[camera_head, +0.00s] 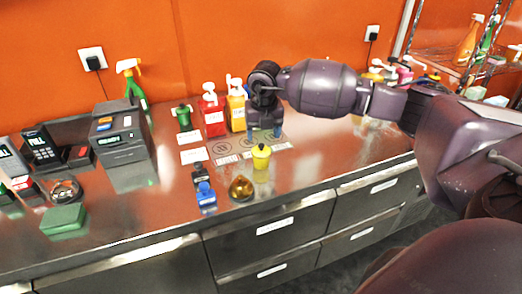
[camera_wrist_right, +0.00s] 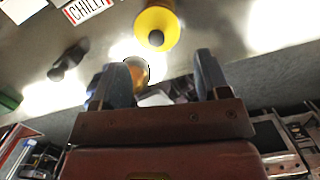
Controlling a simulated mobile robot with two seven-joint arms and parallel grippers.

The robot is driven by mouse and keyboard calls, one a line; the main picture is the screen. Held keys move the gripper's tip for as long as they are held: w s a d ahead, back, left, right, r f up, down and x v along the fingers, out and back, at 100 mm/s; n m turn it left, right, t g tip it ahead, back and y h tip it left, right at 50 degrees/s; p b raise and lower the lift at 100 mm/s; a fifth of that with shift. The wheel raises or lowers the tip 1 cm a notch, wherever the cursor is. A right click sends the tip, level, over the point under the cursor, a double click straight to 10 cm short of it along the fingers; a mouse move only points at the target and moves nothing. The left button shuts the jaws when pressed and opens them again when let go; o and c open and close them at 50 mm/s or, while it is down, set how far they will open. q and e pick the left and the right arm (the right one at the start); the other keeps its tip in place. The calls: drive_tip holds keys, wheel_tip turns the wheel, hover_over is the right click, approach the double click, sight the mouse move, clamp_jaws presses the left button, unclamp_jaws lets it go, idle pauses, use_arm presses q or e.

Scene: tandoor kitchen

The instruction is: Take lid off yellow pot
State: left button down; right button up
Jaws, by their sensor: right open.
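The yellow pot (camera_head: 261,160) stands upright on the steel counter, with its lid (camera_head: 261,150) on top. In the right wrist view the pot (camera_wrist_right: 157,22) shows from above as a yellow round shape with a small dark knob (camera_wrist_right: 156,38). My right gripper (camera_head: 264,133) is open and empty, just behind the pot in the head view. In the right wrist view its two fingers (camera_wrist_right: 162,78) are apart, and the pot lies beyond the fingertips, not between them. My left gripper is not in view.
An amber round vessel (camera_head: 241,188), a blue bottle (camera_head: 206,196) and a dark bottle (camera_head: 199,175) stand in front and left. Red (camera_head: 213,115) and orange (camera_head: 236,112) pump bottles and a green pot (camera_head: 183,117) stand behind.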

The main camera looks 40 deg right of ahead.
sight(262, 145)
drive_tip(key=shift+w+f, duration=0.2)
drive_tip(key=shift+f, duration=0.7)
drive_tip(key=shift+w+f, duration=0.15)
drive_tip(key=shift+f, duration=0.75)
drive_tip(key=shift+w+f, duration=0.2)
drive_tip(key=shift+f, duration=0.7)
drive_tip(key=c, duration=0.9)
drive_tip(key=shift+s+f, duration=0.1)
drive_tip(key=shift+s, duration=0.05)
clamp_jaws()
